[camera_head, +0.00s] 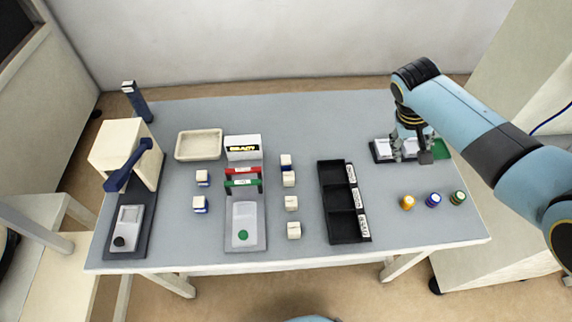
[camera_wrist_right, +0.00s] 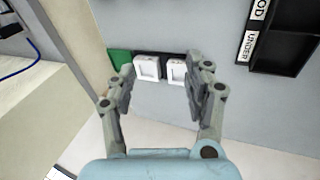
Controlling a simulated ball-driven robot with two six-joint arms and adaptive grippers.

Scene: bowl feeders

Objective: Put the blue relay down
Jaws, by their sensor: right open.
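Small white blocks with blue sides stand on the table left of the grey machine, one at the back (camera_head: 202,177) and one in front (camera_head: 199,205). I cannot tell which is the blue relay. My right gripper (camera_head: 410,157) is at the dark tray (camera_head: 378,156) at the back right. In the right wrist view my right gripper (camera_wrist_right: 165,78) is open, its fingers on either side of two white square pieces (camera_wrist_right: 147,68). No blue piece shows between them. My left gripper is out of view.
A black three-compartment bin (camera_head: 338,205) with white labels stands at centre right. Orange (camera_head: 407,202), blue (camera_head: 433,200) and green (camera_head: 457,198) round pieces stand to its right. A beige tray (camera_head: 199,145) is at the back left. A green pad (camera_head: 440,149) adjoins the dark tray.

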